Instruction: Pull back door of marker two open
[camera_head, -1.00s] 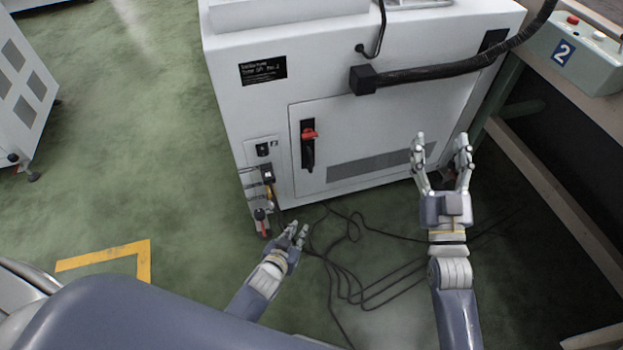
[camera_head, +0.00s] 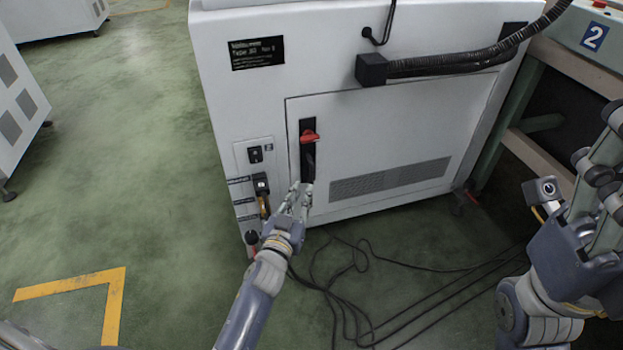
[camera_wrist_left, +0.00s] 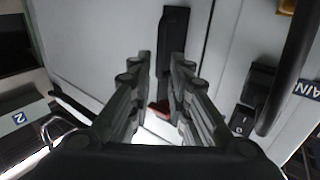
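The white machine (camera_head: 220,110) stands ahead with a back door panel (camera_head: 400,125) that lies flush with it. The door has a vented strip and, at its left edge, a black latch with a red handle (camera_head: 309,136). My left gripper (camera_head: 300,190) is just below the latch in the head view. In the left wrist view its two fingers (camera_wrist_left: 160,80) are apart, with the black latch plate (camera_wrist_left: 175,35) and the red handle (camera_wrist_left: 160,108) showing between them. Contact with the handle cannot be made out. My right gripper (camera_head: 596,150) is at the right edge, partly cut off, with fingers apart and nothing seen between them.
Black cables (camera_head: 350,265) lie on the floor below the machine. A thick black hose (camera_head: 450,62) crosses above the door. A bench with a box marked 2 (camera_head: 594,36) stands at the right. Green floor at the left is clear.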

